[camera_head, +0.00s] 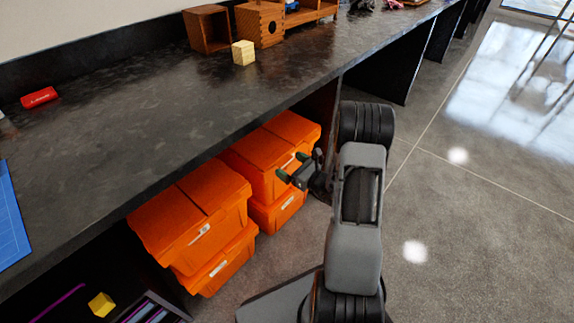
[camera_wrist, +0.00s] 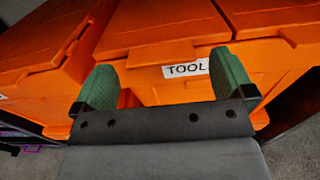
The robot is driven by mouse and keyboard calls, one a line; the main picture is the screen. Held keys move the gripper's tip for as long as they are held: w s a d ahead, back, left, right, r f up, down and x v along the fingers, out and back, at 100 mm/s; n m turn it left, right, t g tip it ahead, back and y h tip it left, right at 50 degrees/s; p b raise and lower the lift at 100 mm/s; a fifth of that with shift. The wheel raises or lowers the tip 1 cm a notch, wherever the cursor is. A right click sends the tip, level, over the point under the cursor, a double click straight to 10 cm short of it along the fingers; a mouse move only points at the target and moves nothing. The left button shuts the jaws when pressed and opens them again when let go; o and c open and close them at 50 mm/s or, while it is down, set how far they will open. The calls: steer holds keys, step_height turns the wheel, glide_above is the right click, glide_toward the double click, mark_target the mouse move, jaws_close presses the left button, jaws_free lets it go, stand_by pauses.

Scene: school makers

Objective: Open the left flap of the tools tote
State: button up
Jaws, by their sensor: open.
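The tools tote (camera_wrist: 148,92) is orange, with a white label reading "TOOL" on its front, the rest of the label hidden by a finger. Its two lid flaps lie closed and meet at a seam; the left flap (camera_wrist: 160,25) shows in the wrist view. In the head view the tote (camera_head: 262,158) is the upper one of the farther stack under the counter. My gripper (camera_head: 291,171) is in front of it, green fingers apart and empty. In the wrist view my gripper (camera_wrist: 168,85) spans part of the tote's front below the lid edge; contact cannot be told.
A nearer stack of orange totes (camera_head: 195,215) stands to the left, close beside. Another tote (camera_head: 278,208) is underneath the tools tote. The dark counter (camera_head: 190,110) overhangs them. Open floor (camera_head: 450,220) lies to the right.

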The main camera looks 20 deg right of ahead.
steer(key=shift+x, duration=1.05)
steer(key=c, duration=1.3)
steer(key=shift+d+r, duration=0.1)
